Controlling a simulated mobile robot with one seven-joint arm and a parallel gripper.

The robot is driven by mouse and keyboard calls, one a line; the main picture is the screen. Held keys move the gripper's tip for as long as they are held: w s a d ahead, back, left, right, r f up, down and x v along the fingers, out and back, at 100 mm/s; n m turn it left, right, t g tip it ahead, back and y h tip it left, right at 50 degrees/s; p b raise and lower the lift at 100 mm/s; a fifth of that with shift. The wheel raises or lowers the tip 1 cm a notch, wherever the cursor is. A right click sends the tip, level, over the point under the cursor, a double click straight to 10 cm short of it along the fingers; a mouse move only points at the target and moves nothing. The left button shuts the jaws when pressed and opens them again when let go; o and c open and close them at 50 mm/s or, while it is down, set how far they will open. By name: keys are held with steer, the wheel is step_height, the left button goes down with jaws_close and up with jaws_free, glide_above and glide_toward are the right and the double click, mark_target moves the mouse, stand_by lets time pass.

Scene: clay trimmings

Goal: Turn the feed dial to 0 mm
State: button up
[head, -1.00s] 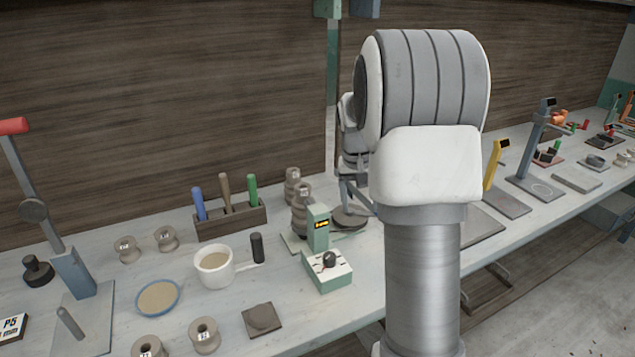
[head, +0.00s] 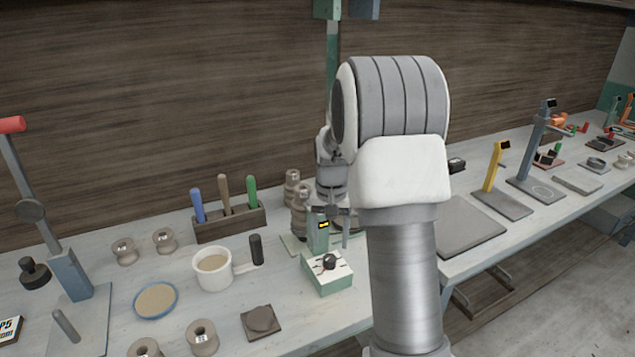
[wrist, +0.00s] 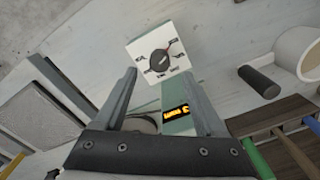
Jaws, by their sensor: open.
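The feed dial (head: 330,261) is a round black knob on the white top of a small green box (head: 328,282). It also shows in the wrist view (wrist: 159,58), with a red mark toward the upper right and labels around it too small to read. A green post with a lit orange display (head: 323,226) rises behind the knob; the display (wrist: 176,112) shows between my fingers in the wrist view, its reading unclear. My gripper (wrist: 164,74) is open and empty, above the post and behind the knob, apart from the knob.
A white mug (head: 212,270) with a black handle stands left of the dial box, and a tool rack (head: 230,223) behind it. Stacked grey spools (head: 299,222) stand close behind the post. A grey slab (head: 462,228) lies to the right.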

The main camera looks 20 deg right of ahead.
mark_target(330, 258)
step_height(330, 258, down, 6)
steer(key=shift+r, duration=0.2)
steer(key=shift+m, duration=0.4)
steer(key=shift+r+m, duration=0.1)
steer(key=shift+m, duration=0.3)
step_height(330, 258, up, 17)
steer(key=p, duration=0.1)
steer(key=s+a+r+n+t+p, duration=0.2)
steer(key=s+a+r+n+p, duration=0.1)
steer(key=s+a+r, duration=0.4)
steer(key=shift+s+r, duration=0.95)
steer(key=shift+r, duration=0.75)
